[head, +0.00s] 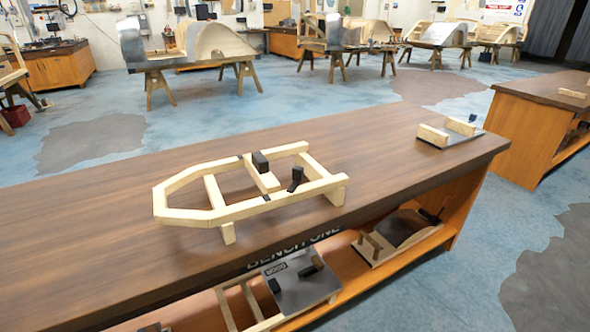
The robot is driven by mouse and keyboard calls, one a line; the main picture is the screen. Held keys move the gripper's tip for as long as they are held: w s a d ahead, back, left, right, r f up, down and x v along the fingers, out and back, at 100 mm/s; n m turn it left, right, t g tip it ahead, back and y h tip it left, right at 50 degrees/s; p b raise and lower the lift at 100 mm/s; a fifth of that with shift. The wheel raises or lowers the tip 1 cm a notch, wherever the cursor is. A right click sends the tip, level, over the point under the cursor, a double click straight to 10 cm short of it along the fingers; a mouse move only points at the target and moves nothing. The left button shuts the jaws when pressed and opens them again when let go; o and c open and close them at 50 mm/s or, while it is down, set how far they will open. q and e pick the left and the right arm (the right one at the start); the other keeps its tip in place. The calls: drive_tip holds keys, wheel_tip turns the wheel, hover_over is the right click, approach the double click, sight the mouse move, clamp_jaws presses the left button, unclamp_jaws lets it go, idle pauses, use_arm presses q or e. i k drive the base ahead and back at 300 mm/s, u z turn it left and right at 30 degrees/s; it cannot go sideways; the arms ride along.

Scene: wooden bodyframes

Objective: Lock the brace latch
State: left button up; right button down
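A pale wooden bodyframe (187,213) lies on the dark brown bench top, its pointed end to the left. A wooden brace (262,181) crosses its middle. A black block (260,163) sits at the far end of this brace. A black lever-like piece (296,179), likely the brace latch, stands up from the near rail close to the brace's near end. I cannot tell from this distance whether it is engaged. Neither of my grippers is in view.
The bench top (390,150) is clear around the frame. At its right end lies a dark plate with wooden blocks (432,136). The shelf below holds a dark panel assembly (299,282) and another wooden assembly (366,249). A second bench (530,132) stands at right.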

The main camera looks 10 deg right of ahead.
sight(297, 171)
drive_tip(key=u, duration=2.85)
drive_tip(key=k, duration=1.6)
drive_tip(key=z, duration=1.85)
drive_tip(key=i, duration=0.5)
drive_tip(key=u, duration=0.1)
